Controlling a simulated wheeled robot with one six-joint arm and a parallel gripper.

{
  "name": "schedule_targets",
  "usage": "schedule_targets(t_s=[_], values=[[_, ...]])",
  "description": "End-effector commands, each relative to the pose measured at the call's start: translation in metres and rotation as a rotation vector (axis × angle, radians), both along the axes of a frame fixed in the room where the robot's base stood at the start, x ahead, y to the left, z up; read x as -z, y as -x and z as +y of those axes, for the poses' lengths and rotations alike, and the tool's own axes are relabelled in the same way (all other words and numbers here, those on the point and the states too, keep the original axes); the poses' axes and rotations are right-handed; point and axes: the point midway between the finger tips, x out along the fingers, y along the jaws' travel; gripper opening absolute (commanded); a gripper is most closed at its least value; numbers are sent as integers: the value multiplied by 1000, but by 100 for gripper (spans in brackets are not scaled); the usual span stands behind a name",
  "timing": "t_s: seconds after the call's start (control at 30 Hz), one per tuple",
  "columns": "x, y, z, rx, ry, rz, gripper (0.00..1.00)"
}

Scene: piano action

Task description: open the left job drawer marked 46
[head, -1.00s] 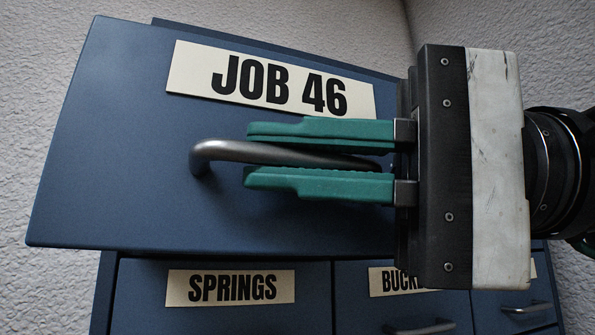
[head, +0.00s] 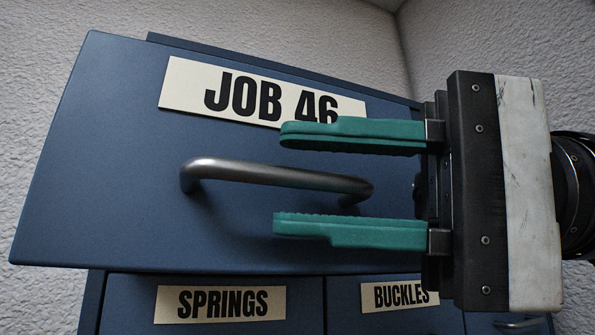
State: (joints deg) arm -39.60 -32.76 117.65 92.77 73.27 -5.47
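The blue drawer front (head: 110,170) with the white label JOB 46 (head: 215,92) fills the upper part of the head view. It stands out in front of the cabinet face below it, so the drawer is pulled out. Its grey bar handle (head: 270,174) runs across the middle of the front. My gripper (head: 278,180) comes in from the right with its two green fingers apart, one above and one below the handle's right part. Neither finger appears to touch the bar. The upper finger covers the bottom of the label's digits.
Below are smaller drawers labelled SPRINGS (head: 219,304) and BUCKLES (head: 398,295), both apparently shut. My gripper partly hides the right side of the cabinet. Textured pale walls (head: 500,40) stand behind and beside the cabinet.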

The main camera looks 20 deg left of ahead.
Motion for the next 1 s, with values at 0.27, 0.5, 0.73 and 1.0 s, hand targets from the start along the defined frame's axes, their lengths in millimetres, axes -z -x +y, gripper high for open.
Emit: schedule_targets(t_s=[0.27, 0.5, 0.73, 1.0], values=[[3, -16, -34, 6, 1, -1, 32], [4, -22, -50, 3, 0, -1, 32], [4, -23, -53, 2, -1, -1, 32], [4, -23, -53, 1, -1, -1, 32]])
